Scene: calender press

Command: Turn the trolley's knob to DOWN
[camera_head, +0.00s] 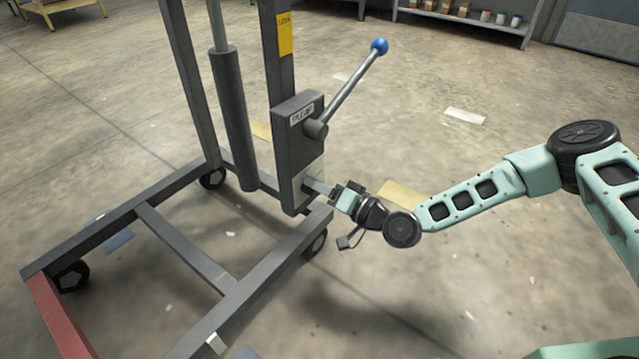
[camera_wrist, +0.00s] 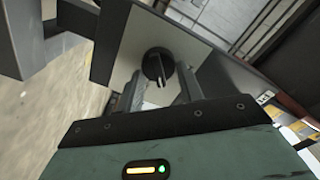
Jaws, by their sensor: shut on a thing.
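The knob (camera_wrist: 155,64) is round and black on a pale plate, seen in the wrist view between my two fingers. A raised bar with a light mark on it points toward the bottom of the picture; no label is legible around it. The pale plate (camera_head: 311,175) sits low on the trolley's dark pump box (camera_head: 296,120) in the head view, where the knob itself is hidden. My gripper (camera_head: 317,187) reaches the plate from the right and is shut on the knob; it also shows in the wrist view (camera_wrist: 158,88).
The trolley's lever (camera_head: 350,83) with a blue ball end rises from the box above my gripper. The trolley's grey base frame (camera_head: 185,245) spreads on the floor at left. A shelf with boxes (camera_head: 470,20) stands far back. The floor at right is mostly clear.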

